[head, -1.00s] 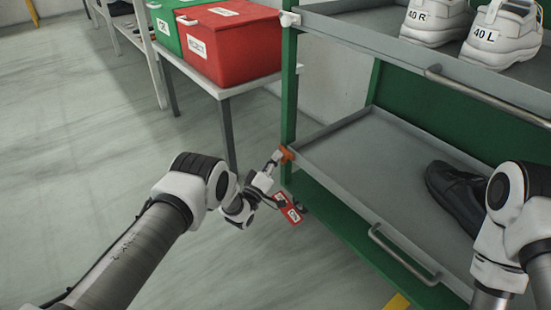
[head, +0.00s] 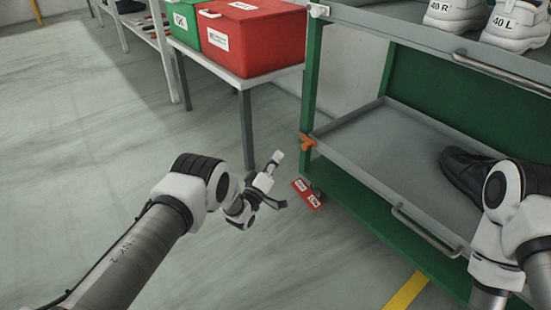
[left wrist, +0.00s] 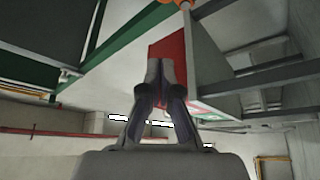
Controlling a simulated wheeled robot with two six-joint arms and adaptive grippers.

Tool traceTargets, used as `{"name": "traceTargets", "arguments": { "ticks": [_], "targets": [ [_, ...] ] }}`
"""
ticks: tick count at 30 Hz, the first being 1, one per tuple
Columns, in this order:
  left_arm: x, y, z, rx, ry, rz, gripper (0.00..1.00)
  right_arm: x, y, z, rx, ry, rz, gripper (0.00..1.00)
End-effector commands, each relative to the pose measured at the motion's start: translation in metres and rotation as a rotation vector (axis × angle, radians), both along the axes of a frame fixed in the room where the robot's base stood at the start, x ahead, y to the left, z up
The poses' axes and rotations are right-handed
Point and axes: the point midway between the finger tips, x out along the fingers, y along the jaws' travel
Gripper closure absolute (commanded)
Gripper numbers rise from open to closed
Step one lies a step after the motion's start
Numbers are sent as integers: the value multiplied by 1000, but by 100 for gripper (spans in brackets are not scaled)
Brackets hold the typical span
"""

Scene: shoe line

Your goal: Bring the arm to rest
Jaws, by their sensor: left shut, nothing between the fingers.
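My left gripper (head: 277,180) is shut and empty in the head view, held over the floor to the left of the green rack. Its fingertips are apart from the rack and from the red tag (head: 307,194) hanging at the rack's corner. The left wrist view shows the same gripper (left wrist: 167,70) with its two fingers together, facing the undersides of the furniture. In the head view my right arm comes in at the right edge, and its gripper is out of view.
The green rack (head: 312,95) has a grey lower tray (head: 370,140) with a black shoe (head: 463,170), and white shoes (head: 515,25) above. An orange clip (head: 307,141) sits on its post. A table holds a red box (head: 250,38) and a green box (head: 183,22). Floor at left is clear.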

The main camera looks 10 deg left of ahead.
Motion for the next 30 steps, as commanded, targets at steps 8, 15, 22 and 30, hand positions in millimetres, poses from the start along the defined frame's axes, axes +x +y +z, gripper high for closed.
{"name": "traceTargets", "arguments": {
  "ticks": [8,15,22,30],
  "targets": [
    [1,0,6,0,-4,0,100,0,0,3,0,0,0,60],
    [-7,15,69,1,59,27,100,-1,0,56,0,3,2,60],
    [-115,47,2,194,590,140,100,-3,1,96,0,7,7,60],
    [-331,70,-54,595,1230,50,100,-4,1,116,1,9,12,60]
  ]
}}
